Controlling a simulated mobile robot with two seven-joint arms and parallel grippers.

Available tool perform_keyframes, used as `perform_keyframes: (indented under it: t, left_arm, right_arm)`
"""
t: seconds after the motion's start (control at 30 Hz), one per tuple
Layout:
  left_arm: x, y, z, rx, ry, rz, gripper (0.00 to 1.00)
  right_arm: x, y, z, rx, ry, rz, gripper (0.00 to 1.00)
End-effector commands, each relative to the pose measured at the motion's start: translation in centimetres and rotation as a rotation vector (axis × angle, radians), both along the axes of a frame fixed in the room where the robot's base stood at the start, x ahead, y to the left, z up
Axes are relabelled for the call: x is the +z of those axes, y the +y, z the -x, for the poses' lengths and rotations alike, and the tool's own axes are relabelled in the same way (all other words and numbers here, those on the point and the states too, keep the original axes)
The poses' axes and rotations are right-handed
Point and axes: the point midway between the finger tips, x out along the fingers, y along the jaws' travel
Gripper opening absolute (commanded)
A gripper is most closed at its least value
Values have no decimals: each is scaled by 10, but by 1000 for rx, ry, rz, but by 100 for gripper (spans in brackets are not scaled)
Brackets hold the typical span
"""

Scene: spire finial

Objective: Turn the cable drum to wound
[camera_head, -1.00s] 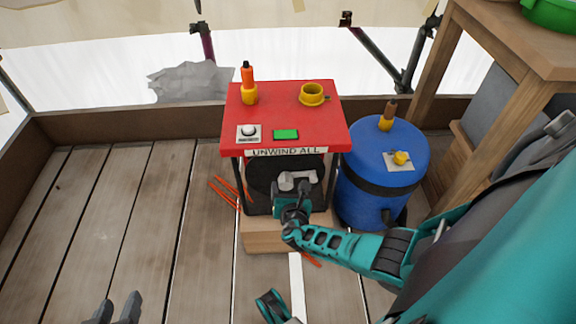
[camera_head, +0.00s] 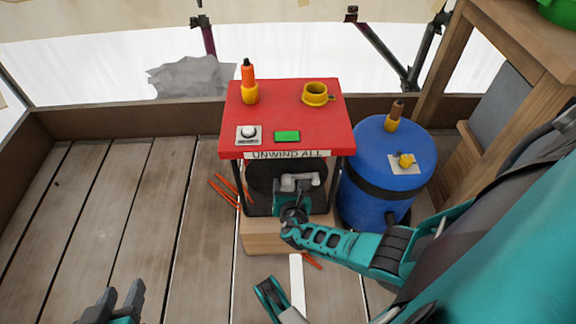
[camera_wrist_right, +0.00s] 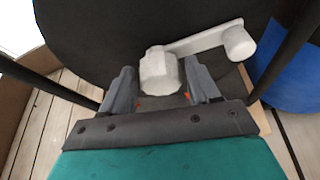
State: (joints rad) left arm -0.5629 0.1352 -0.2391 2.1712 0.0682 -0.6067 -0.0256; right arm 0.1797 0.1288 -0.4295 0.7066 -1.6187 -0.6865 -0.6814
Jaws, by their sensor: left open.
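The cable drum (camera_head: 263,172) is dark and round, set under the red top of a stand (camera_head: 281,110) with an "UNWIND ALL" label (camera_head: 287,154). Its pale grey crank (camera_head: 300,181) shows in front; in the right wrist view a hub (camera_wrist_right: 160,72) joins a crank arm (camera_wrist_right: 203,42) running right to a round handle knob (camera_wrist_right: 239,43). My right gripper (camera_head: 290,187) is at the drum's front. Its fingers (camera_wrist_right: 162,82) are apart on either side of the hub, with a small gap on the left. My left gripper (camera_head: 120,298) is open and empty over the floor, low left.
A blue barrel (camera_head: 385,165) stands close on the right. Orange pieces (camera_head: 224,190) lie beside the stand. The left floor is clear.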

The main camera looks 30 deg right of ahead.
Motion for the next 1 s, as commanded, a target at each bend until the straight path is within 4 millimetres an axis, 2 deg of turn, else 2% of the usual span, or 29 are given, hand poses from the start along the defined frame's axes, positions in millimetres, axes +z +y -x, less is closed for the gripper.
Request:
perform_keyframes:
  t: [0.07,0.6,1.0]
  left_arm:
    - [0,0,1,0,2,0,43]
    - [-3,0,4,1,10,0,43]
    - [0,1,1,1,2,0,43]
  right_arm:
    - [0,0,0,0,0,0,53]
    - [0,0,0,0,-1,1,1]
    - [1,0,-1,-1,25,44,0]
